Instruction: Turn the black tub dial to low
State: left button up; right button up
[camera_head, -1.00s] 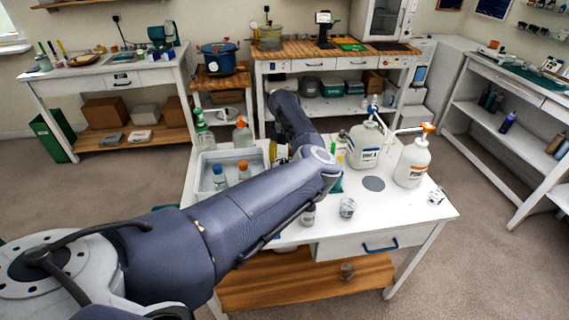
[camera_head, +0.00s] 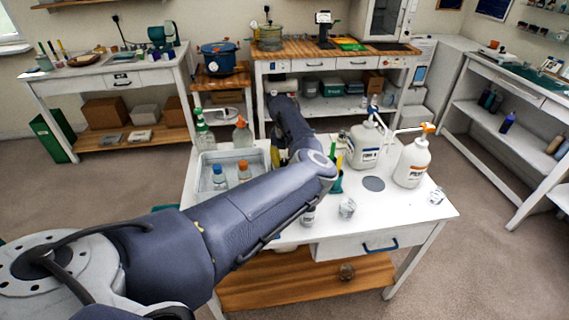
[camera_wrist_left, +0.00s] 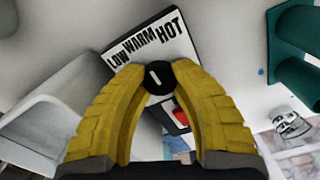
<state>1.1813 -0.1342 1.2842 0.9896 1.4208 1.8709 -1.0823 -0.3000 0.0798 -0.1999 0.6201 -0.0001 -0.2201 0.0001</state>
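In the left wrist view a black dial (camera_wrist_left: 158,77) with a short white mark sits on a pale panel (camera_wrist_left: 175,47) lettered LOW, WARM and HOT. The mark stands nearly upright in the picture, leaning slightly left. The yellow fingers of my left gripper (camera_wrist_left: 160,75) are curved in around the dial, one on each side, and appear to touch it. In the head view my left arm hides the dial and most or all of the gripper. My right gripper is not in view.
In the wrist view a white container (camera_wrist_left: 38,118) lies left and dark green cylinders (camera_wrist_left: 292,45) right. In the head view the white table holds a tray (camera_head: 207,180) with bottles, a pump bottle (camera_head: 412,163), a jug (camera_head: 362,148) and small cups. Its right front is mostly clear.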

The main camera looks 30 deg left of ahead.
pick_arm(q)
grip_shut()
jog(key=shift+n, duration=0.3)
jog(key=n, duration=0.4)
jog(key=shift+n, duration=2.5)
jog(key=o, duration=0.9)
grip_release()
